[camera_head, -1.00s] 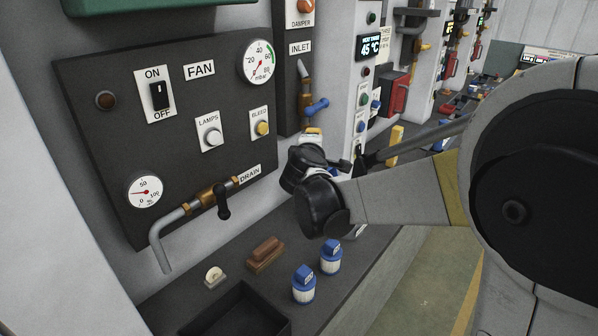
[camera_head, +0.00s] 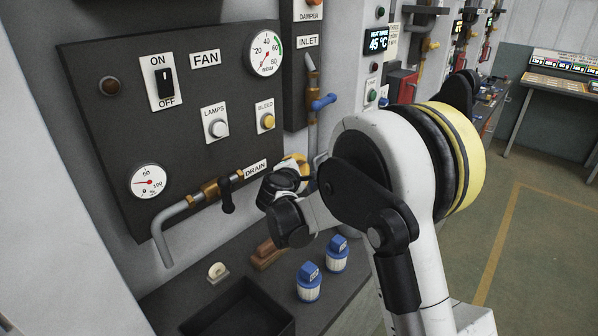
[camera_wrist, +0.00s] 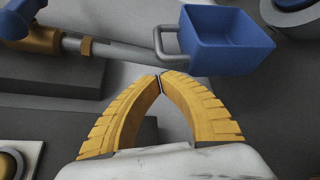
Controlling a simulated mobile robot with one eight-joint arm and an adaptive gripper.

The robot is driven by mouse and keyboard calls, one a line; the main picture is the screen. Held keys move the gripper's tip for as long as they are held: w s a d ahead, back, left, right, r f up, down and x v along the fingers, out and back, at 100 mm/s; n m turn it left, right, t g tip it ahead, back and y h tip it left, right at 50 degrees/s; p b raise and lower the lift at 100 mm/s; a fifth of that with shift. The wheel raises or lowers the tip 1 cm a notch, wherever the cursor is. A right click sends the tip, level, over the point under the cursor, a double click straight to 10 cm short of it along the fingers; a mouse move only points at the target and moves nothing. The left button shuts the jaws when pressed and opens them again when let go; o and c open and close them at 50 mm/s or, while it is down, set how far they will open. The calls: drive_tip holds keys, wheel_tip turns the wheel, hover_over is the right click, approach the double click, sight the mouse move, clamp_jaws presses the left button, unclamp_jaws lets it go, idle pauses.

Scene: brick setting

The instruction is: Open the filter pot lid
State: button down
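No part is labelled as the filter pot. In the wrist view, a blue box-shaped part with a grey loop handle (camera_wrist: 226,40) sits at the upper right, just beyond my fingertips; I cannot tell whether it is the pot's lid. A pipe (camera_wrist: 120,50) runs toward it from a brass valve with a blue handle (camera_wrist: 18,20). My gripper (camera_wrist: 160,80) has its yellow fingers brought together at the tips, with nothing seen between them. In the head view, my gripper (camera_head: 300,162) is near the panel's right side, below the inlet valve (camera_head: 322,102), partly hidden by my wrist.
The fan panel (camera_head: 130,120) has a drain valve (camera_head: 226,195) at its lower right. On the bench, two blue-capped cartridges (camera_head: 309,284) (camera_head: 336,256), a brown block (camera_head: 267,253) and a black tray (camera_head: 240,318) stand below my arm. Open floor (camera_head: 540,210) lies to the right.

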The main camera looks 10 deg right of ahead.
drive_tip(key=x, duration=0.3)
drive_tip(key=shift+w+d+b, duration=0.15)
drive_tip(key=shift+w+b, duration=0.05)
drive_tip(key=shift+b, duration=0.1)
drive_tip(key=s+d+r, duration=0.1)
drive_tip(key=s+d+r+m+t, duration=0.1)
drive_tip(key=s, duration=0.1)
drive_tip(key=s+d+r+m, duration=0.1)
drive_tip(key=shift+s+d, duration=0.15)
drive_tip(key=shift+s, duration=0.05)
drive_tip(key=shift+s+d, duration=0.1)
